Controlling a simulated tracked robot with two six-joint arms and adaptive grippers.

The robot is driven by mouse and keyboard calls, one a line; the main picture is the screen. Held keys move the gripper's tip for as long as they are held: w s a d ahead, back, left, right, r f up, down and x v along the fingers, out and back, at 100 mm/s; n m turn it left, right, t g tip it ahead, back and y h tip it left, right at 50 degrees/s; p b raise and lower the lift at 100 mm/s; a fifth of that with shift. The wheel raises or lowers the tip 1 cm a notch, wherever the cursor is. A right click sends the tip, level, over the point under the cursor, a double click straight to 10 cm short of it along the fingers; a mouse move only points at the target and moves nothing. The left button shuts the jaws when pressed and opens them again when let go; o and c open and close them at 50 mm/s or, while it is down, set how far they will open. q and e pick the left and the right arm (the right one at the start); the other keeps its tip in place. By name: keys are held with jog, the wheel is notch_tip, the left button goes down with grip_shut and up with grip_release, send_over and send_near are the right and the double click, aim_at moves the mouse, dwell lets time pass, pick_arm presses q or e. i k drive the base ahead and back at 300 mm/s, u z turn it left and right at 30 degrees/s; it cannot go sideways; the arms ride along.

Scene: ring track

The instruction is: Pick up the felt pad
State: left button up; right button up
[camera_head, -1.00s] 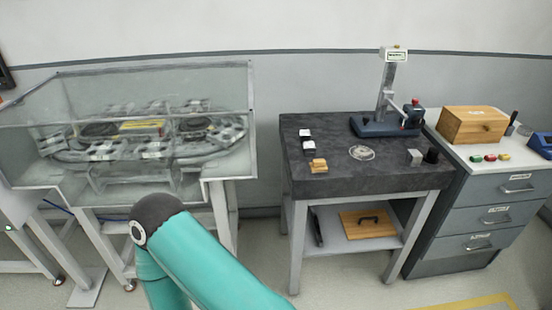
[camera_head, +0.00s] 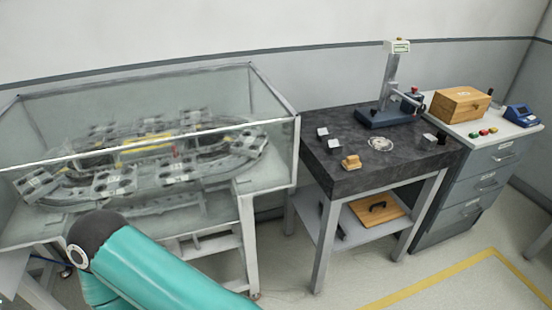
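I cannot make out a felt pad for certain. Small things lie on the dark-topped bench (camera_head: 345,184): two dark blocks with white tops, the rear one (camera_head: 322,132) and the front one (camera_head: 334,143), a tan wood-coloured piece (camera_head: 351,162), a clear round dish (camera_head: 380,144), a grey metal block (camera_head: 428,141) and a small black piece (camera_head: 441,137). A teal link of one of my arms crosses the lower left, in front of the glass case. Neither of my grippers shows.
A glass case (camera_head: 270,170) over a ring track stands left of the bench. A blue-based press stand (camera_head: 385,117) is at the bench's back. A grey drawer cabinet (camera_head: 480,185) with a wooden box (camera_head: 460,104) stands right. Floor with yellow tape (camera_head: 430,281) is clear in front.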

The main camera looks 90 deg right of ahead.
aim_at(351, 163)
jog(key=u, duration=0.4)
jog(key=i, duration=0.2)
jog(key=z, duration=2.3)
jog(key=i, duration=0.15)
jog(key=z, duration=2)
jog(key=k, duration=0.35)
jog(key=z, duration=0.35)
jog(key=i, duration=1.6)
jog(key=u, duration=0.45)
